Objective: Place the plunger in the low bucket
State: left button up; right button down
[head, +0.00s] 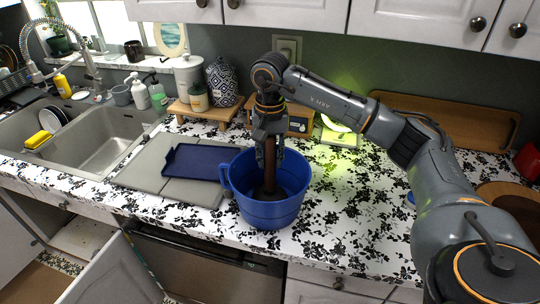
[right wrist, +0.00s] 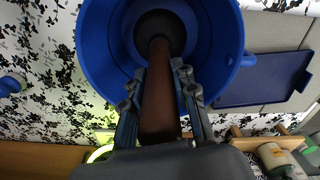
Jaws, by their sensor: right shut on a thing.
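A blue bucket (head: 272,212) with a side handle stands on the floral-patterned counter in the head view. The plunger (head: 269,168) has a brown handle and a dark cup. It stands roughly upright inside the bucket, its cup down near the bucket's floor. My right gripper (head: 269,140) is above the bucket, shut on the plunger's handle. In the right wrist view, the fingers (right wrist: 160,95) are on both sides of the brown handle (right wrist: 158,105), and the dark cup (right wrist: 160,32) lies inside the bucket (right wrist: 100,40). Whether the cup touches the bottom I cannot tell. My left gripper is not in view.
A dark blue tray (head: 195,162) lies on a grey mat left of the bucket. The sink (head: 100,140) is farther left. Jars on a wooden stand (head: 205,112) are behind. A wooden tray (head: 450,120) leans at the back right. A cabinet door (head: 110,275) below stands open.

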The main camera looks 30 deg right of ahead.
jog(key=c, duration=1)
grip_release()
jog(key=shift+f, duration=0.1)
jog(key=shift+c, duration=0.2)
notch_tip(320, 180, up, 12)
jog(key=shift+r, duration=0.15)
